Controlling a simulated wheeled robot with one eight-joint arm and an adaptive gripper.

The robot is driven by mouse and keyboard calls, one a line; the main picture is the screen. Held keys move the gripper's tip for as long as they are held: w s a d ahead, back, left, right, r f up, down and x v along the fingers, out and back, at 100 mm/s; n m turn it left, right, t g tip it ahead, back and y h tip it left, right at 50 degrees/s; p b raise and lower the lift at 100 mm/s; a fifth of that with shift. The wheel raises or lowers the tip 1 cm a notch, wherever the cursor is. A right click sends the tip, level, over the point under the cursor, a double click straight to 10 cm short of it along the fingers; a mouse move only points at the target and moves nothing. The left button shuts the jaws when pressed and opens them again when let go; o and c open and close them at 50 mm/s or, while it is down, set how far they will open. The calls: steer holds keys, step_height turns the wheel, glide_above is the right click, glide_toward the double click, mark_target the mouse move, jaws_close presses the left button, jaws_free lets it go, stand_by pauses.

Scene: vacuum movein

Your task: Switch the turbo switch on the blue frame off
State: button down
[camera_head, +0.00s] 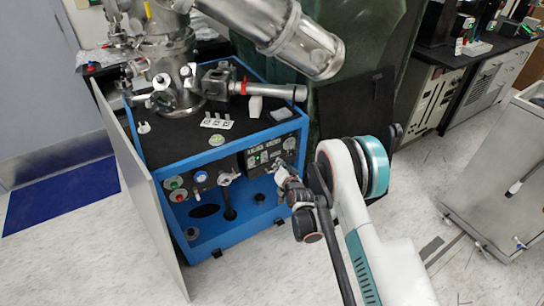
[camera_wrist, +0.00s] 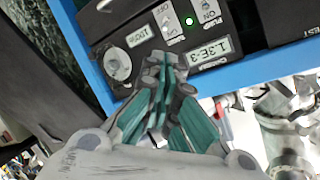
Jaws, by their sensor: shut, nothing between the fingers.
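The blue frame (camera_head: 233,157) holds a black control panel (camera_head: 262,158) on its front right. In the wrist view the panel shows tilted, with a small white switch (camera_wrist: 171,22) between small labels; one seems to read "OFF", and the other is too blurred to read surely. A green light (camera_wrist: 189,49) glows beside it. Which way the switch is tipped I cannot tell. My gripper (camera_head: 280,171) is in front of the panel. In the wrist view its shut, empty fingertips (camera_wrist: 166,68) sit just below the switch, near the panel's lower edge; whether they touch it is unclear.
The panel also has a round knob (camera_wrist: 117,63) and a lit pressure display (camera_wrist: 210,52). Valves and gauges (camera_head: 184,188) fill the frame's left front. Metal chamber parts (camera_head: 170,75) stand on top. A grey side panel (camera_head: 143,190) stands at left. A steel cart (camera_head: 495,175) is at right.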

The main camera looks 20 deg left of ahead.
mark_target(266, 159)
steer(key=b+x, duration=0.3)
steer(key=x, duration=0.7)
steer(key=shift+b, duration=0.3)
steer(key=shift+s, duration=0.15)
steer(key=shift+f, duration=0.1)
